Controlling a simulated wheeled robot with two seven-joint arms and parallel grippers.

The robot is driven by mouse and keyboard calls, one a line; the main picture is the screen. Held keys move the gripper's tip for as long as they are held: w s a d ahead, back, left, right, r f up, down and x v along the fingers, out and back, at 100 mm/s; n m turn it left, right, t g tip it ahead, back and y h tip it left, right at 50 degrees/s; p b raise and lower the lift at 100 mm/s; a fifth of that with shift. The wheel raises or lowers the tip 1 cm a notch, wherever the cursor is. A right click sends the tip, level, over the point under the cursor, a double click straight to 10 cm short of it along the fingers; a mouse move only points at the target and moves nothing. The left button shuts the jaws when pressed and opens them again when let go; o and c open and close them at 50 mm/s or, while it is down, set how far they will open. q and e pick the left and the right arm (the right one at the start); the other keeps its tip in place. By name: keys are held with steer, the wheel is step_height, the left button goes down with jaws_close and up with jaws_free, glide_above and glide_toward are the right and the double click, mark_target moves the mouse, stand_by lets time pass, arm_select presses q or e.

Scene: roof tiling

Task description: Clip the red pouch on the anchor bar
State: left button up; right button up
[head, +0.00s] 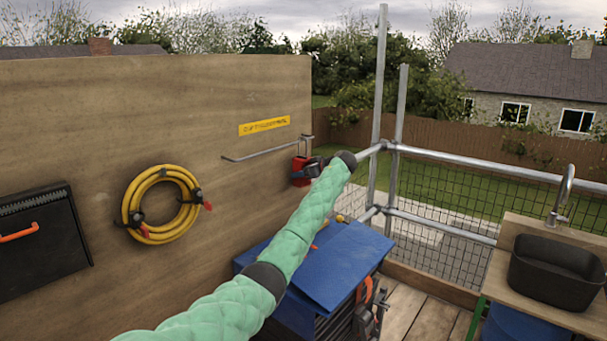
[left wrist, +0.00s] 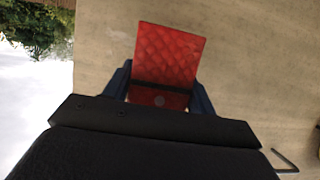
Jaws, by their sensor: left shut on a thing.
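The red pouch (head: 298,172) is in my left gripper (head: 312,168), in front of the wooden wall. In the left wrist view the pouch (left wrist: 168,55) is a quilted red flap standing out between the two dark fingers (left wrist: 160,92), which close on its sides. The anchor bar (head: 258,153) is a thin grey rod on the wall below a yellow label. In the head view the pouch's top overlaps the bar's right end; I cannot tell whether they touch. A bent grey rod piece (left wrist: 285,163) shows apart from the pouch in the left wrist view. My right gripper is not seen.
A yellow hose coil (head: 162,205) and a black case (head: 40,243) hang on the wall to the left. A blue-lidded box (head: 335,262) stands below my left arm. Metal railing (head: 470,168) and a black sink basin (head: 556,272) are to the right.

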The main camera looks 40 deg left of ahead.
arm_select(q)
steer(key=o, duration=1.3)
steer(key=shift+r, duration=0.1)
steer(key=shift+o, duration=0.2)
